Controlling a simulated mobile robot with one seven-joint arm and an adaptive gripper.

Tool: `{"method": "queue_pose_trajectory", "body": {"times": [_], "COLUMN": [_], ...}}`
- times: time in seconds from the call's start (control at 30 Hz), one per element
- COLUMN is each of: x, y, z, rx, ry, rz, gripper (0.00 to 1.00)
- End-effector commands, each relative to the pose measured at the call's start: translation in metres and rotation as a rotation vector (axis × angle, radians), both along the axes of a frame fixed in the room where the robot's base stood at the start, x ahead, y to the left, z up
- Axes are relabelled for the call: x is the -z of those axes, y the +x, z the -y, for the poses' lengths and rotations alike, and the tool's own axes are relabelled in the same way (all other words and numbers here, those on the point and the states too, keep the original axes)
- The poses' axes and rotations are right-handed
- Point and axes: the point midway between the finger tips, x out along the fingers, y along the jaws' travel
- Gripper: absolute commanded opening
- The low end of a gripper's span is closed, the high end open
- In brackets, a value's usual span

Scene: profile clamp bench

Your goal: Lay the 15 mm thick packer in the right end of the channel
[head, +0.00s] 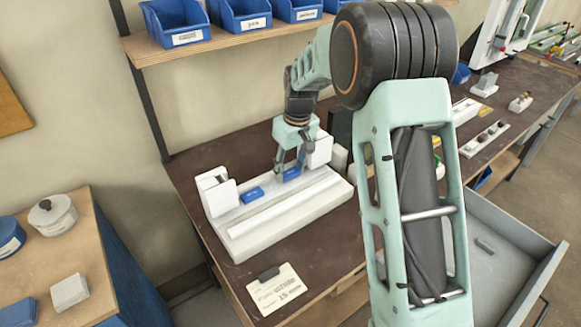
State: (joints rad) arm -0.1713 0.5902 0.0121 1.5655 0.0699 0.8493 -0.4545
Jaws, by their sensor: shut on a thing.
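The white clamp fixture (290,211) lies on the dark bench, with a long channel between its two upright end blocks. My gripper (290,168) points down over the right end of the channel and is shut on a blue packer (291,174). I cannot tell whether this packer touches the channel floor. Another blue packer (252,194) lies toward the left end of the channel, apart from the held one. The thicknesses cannot be read from this view.
A printed card (275,291) with a dark clip lies at the bench's front edge. Blue bins (176,20) stand on the shelf above. A grey drawer (520,270) stands open at the right. A side table (35,270) holds a round pot and blocks.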

Motion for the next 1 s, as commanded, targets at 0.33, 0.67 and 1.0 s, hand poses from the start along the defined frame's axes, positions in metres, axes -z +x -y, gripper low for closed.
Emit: {"method": "queue_pose_trajectory", "body": {"times": [0.33, 0.67, 1.0], "x": [0.0055, 0.0052, 0.0049], "y": [-0.0001, 0.0005, 0.0011], "z": [0.0000, 0.0019, 0.0045], "rx": [0.000, 0.002, 0.005], "ry": [0.000, -0.001, -0.004], "rz": [0.000, 0.001, 0.002], "gripper": [0.31, 0.63, 0.63]}}
